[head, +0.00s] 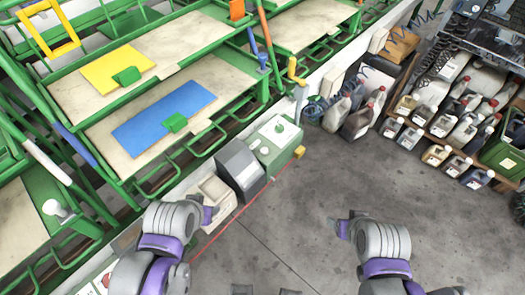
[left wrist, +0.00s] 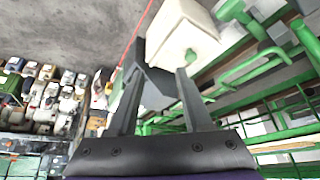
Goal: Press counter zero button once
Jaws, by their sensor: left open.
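No button marked as counter zero can be read. A green box with a white top panel (head: 272,139) has small round knobs on it and stands at the end of the green racks. A dark grey box (head: 240,167) and a beige box (head: 213,198) stand beside it. My left gripper (head: 212,210) is near the beige box. In the left wrist view my left gripper (left wrist: 160,105) is open, with the dark grey box (left wrist: 157,85) showing beyond its fingers and the beige box (left wrist: 182,35) above. My right gripper (head: 338,226) is over bare floor, its fingers unclear.
Green racks with beige shelves (head: 130,85) fill the left, holding a blue sheet (head: 165,115) and a yellow sheet (head: 117,68). Several bottles (head: 445,120) and a green crate (head: 503,155) stand at the upper right. The concrete floor (head: 330,185) in the middle is clear.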

